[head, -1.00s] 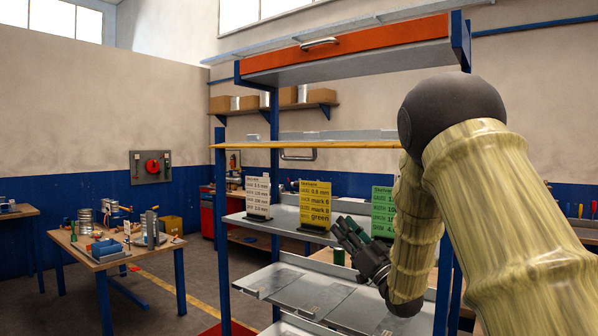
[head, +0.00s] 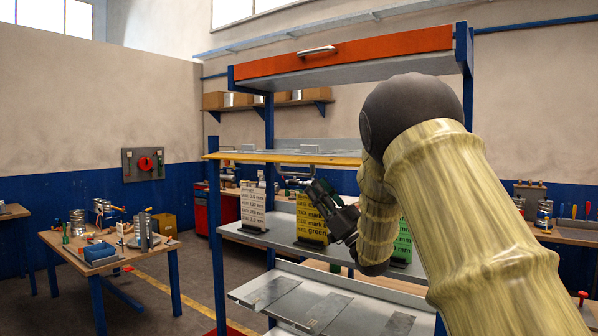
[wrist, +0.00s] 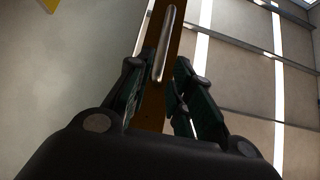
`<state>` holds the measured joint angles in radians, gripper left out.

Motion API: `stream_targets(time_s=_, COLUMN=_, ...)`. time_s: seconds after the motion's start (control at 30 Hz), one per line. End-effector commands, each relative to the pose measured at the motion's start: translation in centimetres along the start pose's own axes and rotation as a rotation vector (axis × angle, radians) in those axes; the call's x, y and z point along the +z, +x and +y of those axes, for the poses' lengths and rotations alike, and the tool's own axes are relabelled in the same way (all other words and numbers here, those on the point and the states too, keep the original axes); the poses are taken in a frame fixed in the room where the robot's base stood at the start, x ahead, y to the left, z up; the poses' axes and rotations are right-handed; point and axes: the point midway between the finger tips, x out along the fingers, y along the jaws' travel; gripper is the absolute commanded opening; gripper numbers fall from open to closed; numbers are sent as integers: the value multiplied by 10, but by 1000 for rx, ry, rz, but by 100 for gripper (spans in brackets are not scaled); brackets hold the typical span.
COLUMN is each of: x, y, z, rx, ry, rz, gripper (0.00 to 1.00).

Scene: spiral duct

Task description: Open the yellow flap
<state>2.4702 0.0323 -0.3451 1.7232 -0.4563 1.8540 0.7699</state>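The yellow flap (head: 285,158) is a thin, level strip across the middle of the blue-framed shelf in the head view. A silver bar handle (head: 297,173) shows just below its edge. My gripper (head: 312,190) is below the flap and a little right of the handle, apart from both as far as I can tell. In the wrist view my gripper (wrist: 161,68) has its fingers spread with a gap between them. A brownish-orange strip (wrist: 155,105) with a silver bar (wrist: 165,42) shows beyond the fingers; I cannot tell which flap it is.
An orange flap (head: 350,52) with a handle is at the shelf top. White (head: 253,206), yellow (head: 311,222) and green (head: 402,243) label cards stand on the shelf below the yellow flap. A workbench (head: 75,254) with tools stands at left. The floor between is clear.

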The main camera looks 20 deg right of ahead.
Motion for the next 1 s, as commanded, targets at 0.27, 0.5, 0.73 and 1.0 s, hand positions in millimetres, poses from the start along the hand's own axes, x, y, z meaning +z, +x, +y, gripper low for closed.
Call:
stream_targets(time_s=0.27, x=22, y=39, z=0, rx=-2, ry=0, rz=-1, gripper=22)
stream_targets(time_s=0.5, x=23, y=66, z=0, rx=-1, ry=0, rz=-1, gripper=22)
stream_targets(time_s=0.73, x=24, y=73, z=1, rx=1, ry=1, rz=-1, gripper=22)
stream_targets(time_s=1.0, x=24, y=73, z=1, rx=1, ry=0, rz=-1, gripper=15)
